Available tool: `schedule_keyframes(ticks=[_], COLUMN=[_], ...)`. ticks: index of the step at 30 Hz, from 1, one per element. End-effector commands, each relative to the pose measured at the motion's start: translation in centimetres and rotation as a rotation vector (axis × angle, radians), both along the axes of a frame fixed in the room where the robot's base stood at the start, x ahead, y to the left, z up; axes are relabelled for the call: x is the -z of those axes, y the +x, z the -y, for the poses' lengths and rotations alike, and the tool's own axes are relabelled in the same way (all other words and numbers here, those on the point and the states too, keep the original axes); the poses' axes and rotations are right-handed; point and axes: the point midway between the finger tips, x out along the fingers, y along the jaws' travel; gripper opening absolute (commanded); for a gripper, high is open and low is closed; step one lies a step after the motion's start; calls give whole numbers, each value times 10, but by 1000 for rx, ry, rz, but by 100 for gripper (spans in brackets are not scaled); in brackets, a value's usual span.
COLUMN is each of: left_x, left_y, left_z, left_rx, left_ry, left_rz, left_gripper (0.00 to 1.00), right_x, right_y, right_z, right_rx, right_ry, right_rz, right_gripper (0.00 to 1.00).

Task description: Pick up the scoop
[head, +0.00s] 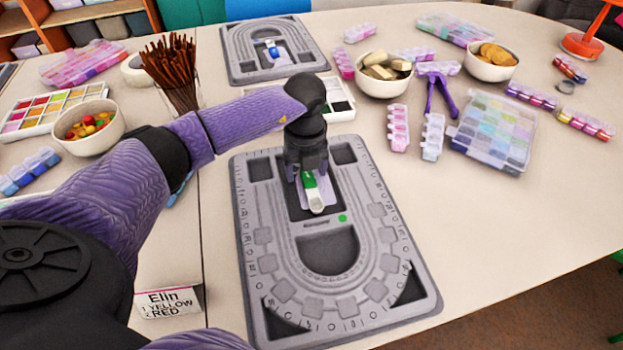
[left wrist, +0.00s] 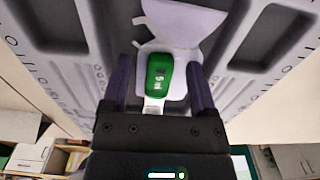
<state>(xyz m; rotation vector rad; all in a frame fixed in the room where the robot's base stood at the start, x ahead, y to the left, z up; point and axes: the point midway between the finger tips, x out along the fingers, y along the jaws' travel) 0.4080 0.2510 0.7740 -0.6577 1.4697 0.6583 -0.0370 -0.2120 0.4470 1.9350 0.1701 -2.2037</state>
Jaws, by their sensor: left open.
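The scoop (head: 309,181), with a green part and a white end, lies over a pale lilac piece in the middle recess of the near grey bead board (head: 246,230). My left gripper (head: 307,172) is right above it, pointing down, and hides part of it. In the left wrist view the scoop (left wrist: 159,76) lies between the two open fingers of the gripper (left wrist: 160,80), with a gap on each side. The lilac piece (left wrist: 185,25) shows beyond and beneath it. My right gripper is not in view.
A second bead board (head: 240,62) with a blue and white item lies at the back. A brush cup (head: 182,97) and bead bowl (head: 92,143) stand left. Two bowls (head: 383,85), bead boxes (head: 497,130) and purple pliers (head: 436,95) are back right. The table right of the near board is clear.

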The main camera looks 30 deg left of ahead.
Motion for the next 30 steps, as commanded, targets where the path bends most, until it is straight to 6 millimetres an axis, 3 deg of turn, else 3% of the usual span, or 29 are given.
schedule_keyframes(ticks=[2, 12, 22, 30], left_x=[-2, -2, -6, -77], left_y=[0, 0, 0, 1], left_z=[0, 0, 0, 0], left_rx=[0, 0, 0, 0], left_ry=[0, 0, 0, 1], left_rz=[1, 1, 3, 8], left_gripper=[73, 1, 0, 0], right_x=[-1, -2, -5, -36], right_y=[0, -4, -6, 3], right_z=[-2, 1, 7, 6], right_rx=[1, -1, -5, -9], right_ry=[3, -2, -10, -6], right_rz=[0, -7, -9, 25], right_gripper=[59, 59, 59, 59])
